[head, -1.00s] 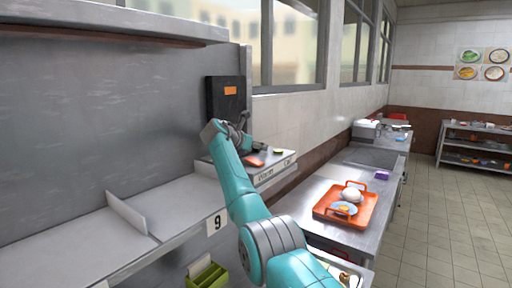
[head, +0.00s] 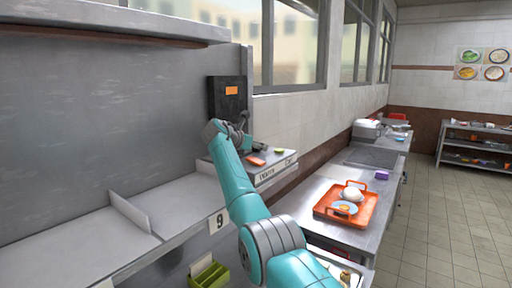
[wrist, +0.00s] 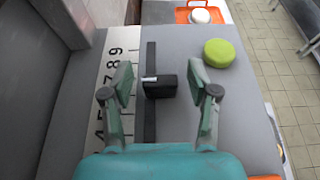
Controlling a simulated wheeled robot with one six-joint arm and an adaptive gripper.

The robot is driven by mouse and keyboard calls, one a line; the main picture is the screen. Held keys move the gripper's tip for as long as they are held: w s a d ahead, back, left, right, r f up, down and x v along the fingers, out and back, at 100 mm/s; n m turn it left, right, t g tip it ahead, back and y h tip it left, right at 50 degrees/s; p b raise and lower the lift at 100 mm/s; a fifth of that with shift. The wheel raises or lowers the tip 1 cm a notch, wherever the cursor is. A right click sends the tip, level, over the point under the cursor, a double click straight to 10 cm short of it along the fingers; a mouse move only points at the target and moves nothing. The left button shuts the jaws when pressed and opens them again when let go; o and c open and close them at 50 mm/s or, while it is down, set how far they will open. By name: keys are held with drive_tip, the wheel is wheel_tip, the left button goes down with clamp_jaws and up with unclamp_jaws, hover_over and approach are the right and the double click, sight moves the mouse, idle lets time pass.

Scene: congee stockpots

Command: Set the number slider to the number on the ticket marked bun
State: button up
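The number slider is a black block (wrist: 161,84) with a pale pointer on a dark track (wrist: 151,45) in the wrist view. A pale number strip (wrist: 117,45) runs along its left; 7, 8 and 9 show, and lower numbers are partly covered by a finger. The pointer sits near the 7, but the exact mark is unclear. My gripper (wrist: 163,86) is open, one finger on each side of the block, with gaps visible. A card reading 9 (head: 219,221) hangs on the shelf edge. No ticket marked bun is readable.
A green round object (wrist: 219,53) lies right of the track. A black box with an orange panel (head: 230,95) stands behind my wrist. An orange tray (head: 327,209) with white items sits on the counter. A green bin (head: 209,275) is below the shelf.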

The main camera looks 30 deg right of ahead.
drive_tip(key=v, duration=1.2)
idle(0.3)
drive_tip(key=shift+f, duration=0.1)
